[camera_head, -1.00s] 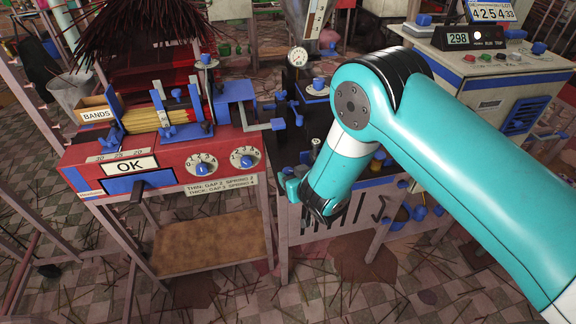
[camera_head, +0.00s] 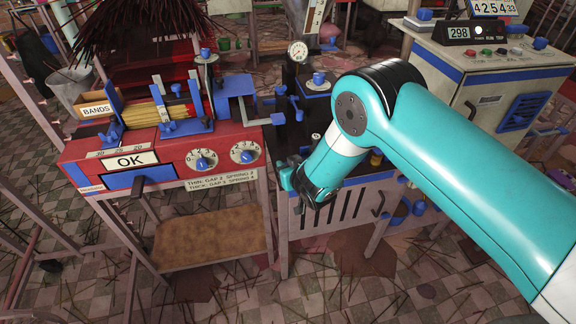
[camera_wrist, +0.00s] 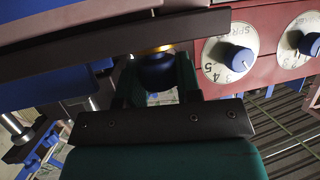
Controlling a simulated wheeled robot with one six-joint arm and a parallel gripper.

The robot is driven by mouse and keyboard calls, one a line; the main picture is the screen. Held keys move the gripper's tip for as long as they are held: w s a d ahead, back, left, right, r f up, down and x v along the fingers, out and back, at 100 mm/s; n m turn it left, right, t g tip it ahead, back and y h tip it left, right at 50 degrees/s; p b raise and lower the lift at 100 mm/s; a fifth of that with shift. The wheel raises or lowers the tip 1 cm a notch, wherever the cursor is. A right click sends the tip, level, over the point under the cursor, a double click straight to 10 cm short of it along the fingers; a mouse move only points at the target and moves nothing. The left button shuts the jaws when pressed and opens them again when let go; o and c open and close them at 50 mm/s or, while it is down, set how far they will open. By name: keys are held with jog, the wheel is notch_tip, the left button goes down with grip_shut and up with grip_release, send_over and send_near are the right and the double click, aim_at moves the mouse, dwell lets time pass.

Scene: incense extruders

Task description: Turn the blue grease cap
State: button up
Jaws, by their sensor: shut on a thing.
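The blue grease cap (camera_wrist: 157,70) shows in the wrist view, at the upper middle, with a thin brass-coloured ring above it. The green, dark-edged fingers of my gripper (camera_wrist: 156,84) stand on either side of the cap and are shut on it. The lower part of the cap is partly hidden by the gripper body. In the head view my gripper (camera_head: 289,178) is at the front of the dark-topped bench, right of the red machine. The cap cannot be made out there behind my gripper and wrist.
The red machine (camera_head: 225,138), with an OK sign (camera_head: 130,160) and two numbered dials, stands left of my gripper. Its blue-knobbed dials show close by in the wrist view (camera_wrist: 238,59). A dial gauge (camera_head: 298,50) stands behind. A cream cabinet (camera_head: 480,75) is at the back right.

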jog(key=shift+f+b, duration=0.15)
jog(key=shift+b, duration=0.55)
jog(key=m+h+b, duration=0.1)
jog(key=m+t+h+b, duration=0.1)
jog(key=b, duration=0.1)
jog(key=shift+a+f, duration=0.1)
jog(key=shift+f, duration=0.15)
jog(key=m+h+b, duration=0.2)
jog(key=h+b, duration=0.1)
jog(key=b, duration=0.2)
jog(key=shift+m+t+b, duration=0.3)
jog(key=shift+m, duration=0.1)
jog(key=m+h+b, duration=0.4)
jog(key=h+b, duration=0.1)
jog(key=b, duration=0.1)
jog(key=shift+b, duration=0.35)
jog(key=m+g+h+b, duration=0.2)
jog(key=m+h+b, duration=0.1)
jog(key=shift+r, duration=0.3)
jog(key=shift+r+m+h, duration=0.1)
jog(key=shift+m+h, duration=0.2)
jog(key=shift+h, duration=0.1)
jog(key=o, duration=0.9)
jog(key=shift+d, duration=0.2)
